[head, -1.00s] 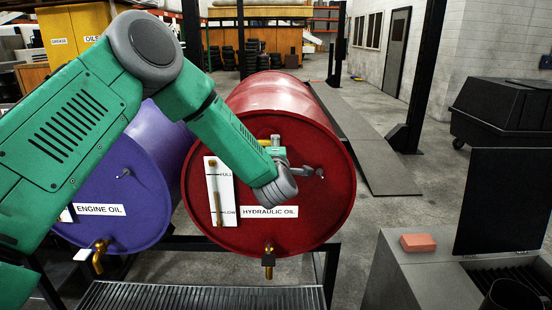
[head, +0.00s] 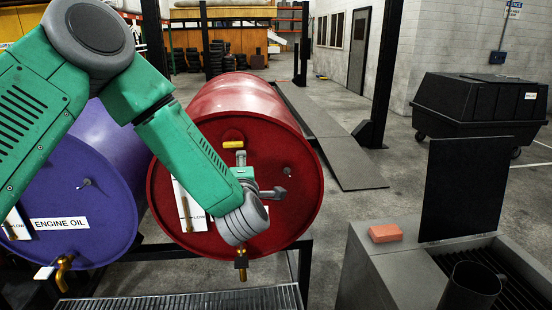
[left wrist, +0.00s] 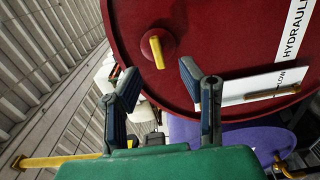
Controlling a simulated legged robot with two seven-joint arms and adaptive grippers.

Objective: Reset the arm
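My green left arm (head: 180,140) comes in from the left and crosses in front of the red hydraulic oil drum (head: 290,150). Its grey wrist hides part of the drum's label and gauge. My left gripper (head: 262,172) is in front of the drum face. In the left wrist view the left gripper (left wrist: 158,70) is open, its two dark fingers apart with nothing between them. A yellow handle (left wrist: 155,50) on a round red cap lies beyond the fingers; it also shows in the head view (head: 233,145). My right gripper is not in view.
A purple engine oil drum (head: 90,185) lies left of the red one. Brass taps (head: 241,270) hang above a grated tray (head: 185,303). At right, a grey counter (head: 365,280) holds an orange block (head: 385,233); a dark cup (head: 470,287) and upright black panel (head: 463,190) are nearby.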

